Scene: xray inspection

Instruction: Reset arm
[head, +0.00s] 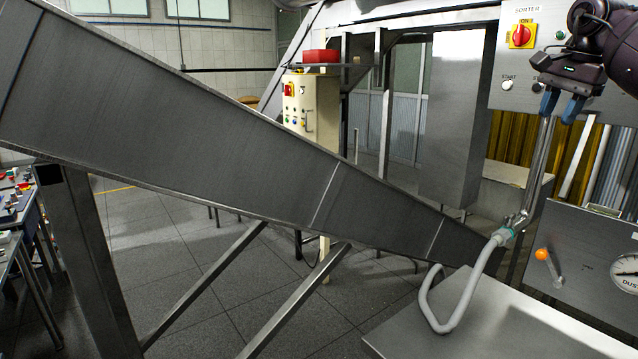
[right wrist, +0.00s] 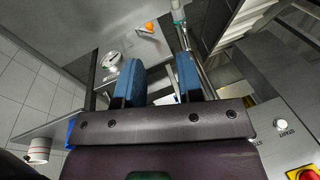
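My right gripper (head: 560,105) is at the upper right of the head view, in front of the grey control panel (head: 548,62). Its two blue fingers point down. In the right wrist view the fingers of the gripper (right wrist: 159,82) stand apart with a clear gap and nothing held between them. A metal pipe (head: 540,165) runs down just below the fingers in the head view; I cannot tell its distance from them. My left gripper is in neither view.
A long sloping steel chute (head: 230,140) crosses the head view. A steel table (head: 480,325) and a grey hose (head: 470,290) are at lower right. A panel with an orange-knobbed lever (head: 541,254) and a gauge (head: 627,273) stands at right. The red rotary switch (head: 520,36) is left of my gripper.

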